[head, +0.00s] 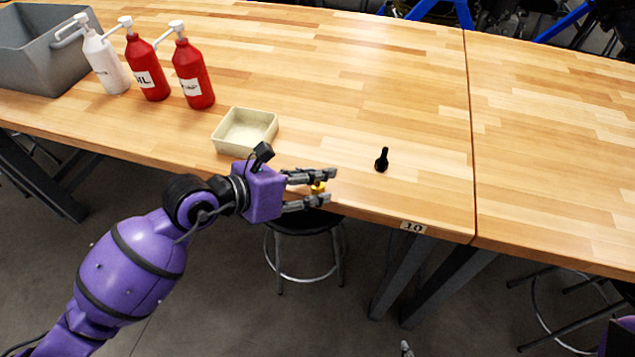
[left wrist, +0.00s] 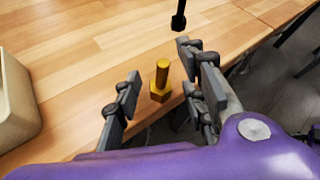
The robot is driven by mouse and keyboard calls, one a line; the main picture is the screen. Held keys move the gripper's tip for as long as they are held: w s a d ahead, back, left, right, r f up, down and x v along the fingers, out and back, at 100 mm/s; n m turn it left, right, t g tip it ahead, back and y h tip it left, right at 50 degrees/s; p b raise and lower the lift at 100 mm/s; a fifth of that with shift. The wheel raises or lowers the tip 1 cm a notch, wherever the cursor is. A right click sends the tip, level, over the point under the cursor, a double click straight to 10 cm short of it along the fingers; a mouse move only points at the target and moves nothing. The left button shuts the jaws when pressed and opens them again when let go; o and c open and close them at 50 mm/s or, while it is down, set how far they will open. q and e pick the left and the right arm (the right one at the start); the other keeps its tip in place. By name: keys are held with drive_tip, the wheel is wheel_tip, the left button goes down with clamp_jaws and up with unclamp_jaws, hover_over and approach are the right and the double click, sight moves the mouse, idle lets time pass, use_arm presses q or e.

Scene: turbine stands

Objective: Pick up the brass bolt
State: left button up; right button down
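The brass bolt (head: 318,187) stands upright near the front edge of the wooden table, its hex head down. It also shows in the left wrist view (left wrist: 161,80). My left gripper (head: 331,186) reaches in from the left with its fingers apart, one on each side of the bolt. In the left wrist view, gaps show between the bolt and both fingers, so the gripper is open and holds nothing. Of my right arm, only a small grey tip (head: 406,348) at the bottom edge and a purple part in the lower right corner show.
A black bolt (head: 381,162) stands farther right on the table (head: 330,70). A cream tray (head: 245,131) sits left of it, behind my left gripper. Two red bottles (head: 194,75), a white bottle (head: 105,62) and a grey bin (head: 40,50) stand at the far left. A stool (head: 305,222) is below the edge.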

use_arm(q)
clamp_jaws()
drive_tip(key=shift+r, duration=0.1)
